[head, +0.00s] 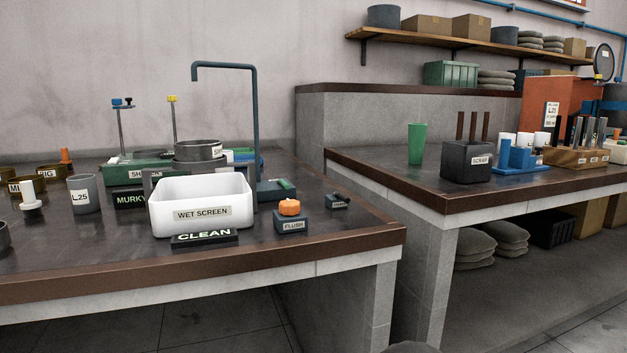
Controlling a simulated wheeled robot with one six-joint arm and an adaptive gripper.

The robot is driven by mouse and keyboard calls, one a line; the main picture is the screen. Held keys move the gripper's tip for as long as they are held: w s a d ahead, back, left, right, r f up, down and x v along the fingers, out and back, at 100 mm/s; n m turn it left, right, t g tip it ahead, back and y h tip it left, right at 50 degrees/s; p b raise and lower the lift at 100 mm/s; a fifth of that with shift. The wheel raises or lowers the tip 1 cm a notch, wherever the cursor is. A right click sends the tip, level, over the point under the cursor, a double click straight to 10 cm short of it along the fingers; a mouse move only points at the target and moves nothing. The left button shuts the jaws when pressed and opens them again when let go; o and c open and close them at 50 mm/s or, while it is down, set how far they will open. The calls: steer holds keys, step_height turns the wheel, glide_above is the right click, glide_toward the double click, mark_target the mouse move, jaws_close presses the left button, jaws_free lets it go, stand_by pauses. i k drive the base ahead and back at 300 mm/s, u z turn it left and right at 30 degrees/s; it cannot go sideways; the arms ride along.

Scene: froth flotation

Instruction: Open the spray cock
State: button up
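A small dark block with a black handle (338,200) sits near the right end of the left bench. Its label is too small to read for sure, so I cannot tell whether it is the spray cock, nor how its handle is set. A tall blue pipe (256,110) rises behind the white basin marked WET SCREEN (201,228) and bends left, its short spout pointing down. A dark blue block with a green bar (276,188) stands near the pipe's foot. My gripper is not in view.
An orange knob on a block marked FLUSH (290,225) stands between basin and small block. A CLEAN sign (204,238) is in front of the basin. Cups and a round sieve (198,151) crowd the left. The bench's front right corner is clear.

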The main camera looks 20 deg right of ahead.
mark_target(281, 182)
steer(key=z, duration=0.9)
steer(key=i, duration=0.35)
steer(key=u, duration=0.5)
